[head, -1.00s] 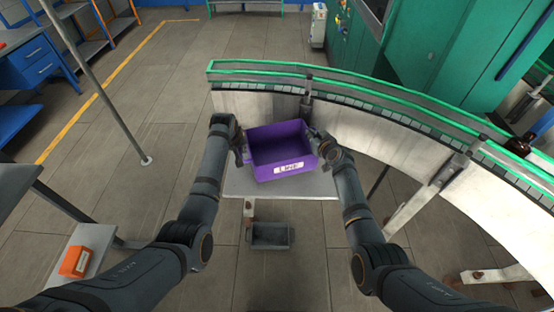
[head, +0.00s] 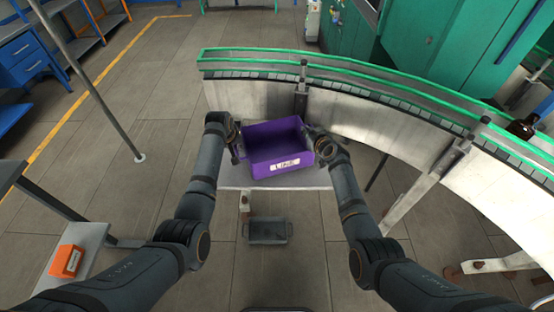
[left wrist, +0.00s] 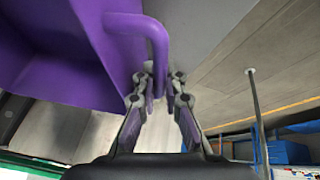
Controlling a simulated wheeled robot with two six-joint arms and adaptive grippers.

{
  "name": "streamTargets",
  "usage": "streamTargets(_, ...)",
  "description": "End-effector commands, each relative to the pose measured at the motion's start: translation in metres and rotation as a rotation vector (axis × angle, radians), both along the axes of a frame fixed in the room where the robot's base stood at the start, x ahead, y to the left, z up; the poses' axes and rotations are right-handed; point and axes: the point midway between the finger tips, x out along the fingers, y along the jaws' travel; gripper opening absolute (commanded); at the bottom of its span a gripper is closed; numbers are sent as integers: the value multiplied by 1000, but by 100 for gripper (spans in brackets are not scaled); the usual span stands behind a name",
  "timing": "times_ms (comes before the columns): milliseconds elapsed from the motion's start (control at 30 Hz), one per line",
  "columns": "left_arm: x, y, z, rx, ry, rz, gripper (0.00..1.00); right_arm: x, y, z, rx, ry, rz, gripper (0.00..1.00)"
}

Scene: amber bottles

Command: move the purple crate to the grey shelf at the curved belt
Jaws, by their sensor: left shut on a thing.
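The purple crate (head: 262,171), an open bin with a white label on its front, is over the grey shelf (head: 232,178) at the inner side of the curved belt (head: 400,105). It looks empty and roughly level; I cannot tell whether it rests on the shelf or hangs just above. My left gripper (head: 236,150) is shut on the crate's left handle. In the left wrist view, the gripper (left wrist: 163,75) has its fingertips around the purple handle (left wrist: 155,40). My right gripper (head: 316,145) is at the crate's right side; its fingers are too small to read.
Green rails (head: 250,52) edge the belt behind the crate. A dark bottle (head: 522,127) stands on the belt at right. A small grey bin (head: 268,231) is below the shelf. An orange box (head: 66,261) lies at lower left. A thin post (head: 100,95) stands at left.

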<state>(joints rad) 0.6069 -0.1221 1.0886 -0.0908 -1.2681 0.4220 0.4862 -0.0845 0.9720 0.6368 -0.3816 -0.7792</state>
Motion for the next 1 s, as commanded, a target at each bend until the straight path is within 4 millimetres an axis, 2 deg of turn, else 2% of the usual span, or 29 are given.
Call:
streamTargets(33,0,2,-3,3,0,1,12,1,-1,-2,-2,-4,-2,6)
streamTargets(200,0,1,-1,2,1,1,32,0,-1,-1,-1,-1,-1,28)
streamTargets(567,-2,0,4,0,-1,0,32,0,0,-1,0,0,0,28)
streamTargets(667,-8,0,18,0,-2,0,32,0,0,-1,0,0,0,28)
streamTargets(1000,-41,4,90,1,-3,1,32,0,0,-1,0,0,0,28)
